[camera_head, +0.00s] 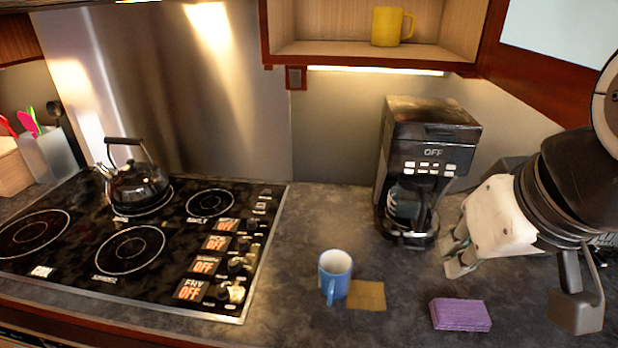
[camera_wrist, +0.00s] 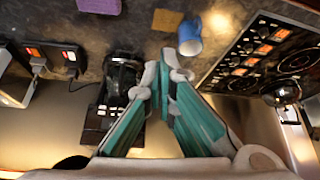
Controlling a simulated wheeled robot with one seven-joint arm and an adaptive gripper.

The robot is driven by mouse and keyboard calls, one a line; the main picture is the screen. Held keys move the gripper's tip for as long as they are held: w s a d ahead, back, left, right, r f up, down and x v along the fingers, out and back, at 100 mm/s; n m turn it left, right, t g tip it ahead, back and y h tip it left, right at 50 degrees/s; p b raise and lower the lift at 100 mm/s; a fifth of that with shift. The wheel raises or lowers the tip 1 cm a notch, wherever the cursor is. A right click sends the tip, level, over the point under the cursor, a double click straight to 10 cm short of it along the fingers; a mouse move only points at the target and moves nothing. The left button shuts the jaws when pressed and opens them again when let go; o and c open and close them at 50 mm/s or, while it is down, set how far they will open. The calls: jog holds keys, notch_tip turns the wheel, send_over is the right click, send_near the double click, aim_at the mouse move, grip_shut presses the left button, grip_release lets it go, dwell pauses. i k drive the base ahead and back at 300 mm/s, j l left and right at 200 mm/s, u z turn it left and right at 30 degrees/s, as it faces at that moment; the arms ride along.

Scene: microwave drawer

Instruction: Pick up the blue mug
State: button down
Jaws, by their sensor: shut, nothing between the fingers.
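A blue mug (camera_head: 335,276) stands upright on the dark countertop in the head view, between the stove and the coffee maker, with its handle towards the front. It also shows in the wrist view (camera_wrist: 190,36), beyond the fingertips and a little to the right. My gripper (camera_head: 450,262) is right of the mug in the head view, in front of the coffee maker and well apart from the mug. In the wrist view its teal-padded fingers (camera_wrist: 161,62) come together at the tips with nothing between them.
A tan sponge (camera_head: 367,296) lies right beside the mug. A purple sponge (camera_head: 460,314) lies further right. The coffee maker (camera_head: 428,150) stands behind my gripper. The stove (camera_head: 130,240) with a kettle (camera_head: 138,187) is at left. A yellow mug (camera_head: 387,27) sits on the shelf above.

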aim_at(335, 265)
jog(key=j, duration=0.4)
jog(key=k+j+z, duration=0.15)
jog(key=j, duration=0.65)
jog(key=k+j+z, duration=0.15)
jog(key=j, duration=0.25)
jog(key=k+j, duration=0.1)
jog(key=j, duration=0.3)
jog(key=k+j+z, duration=0.15)
jog(key=j, duration=0.25)
jog(key=i, duration=0.05)
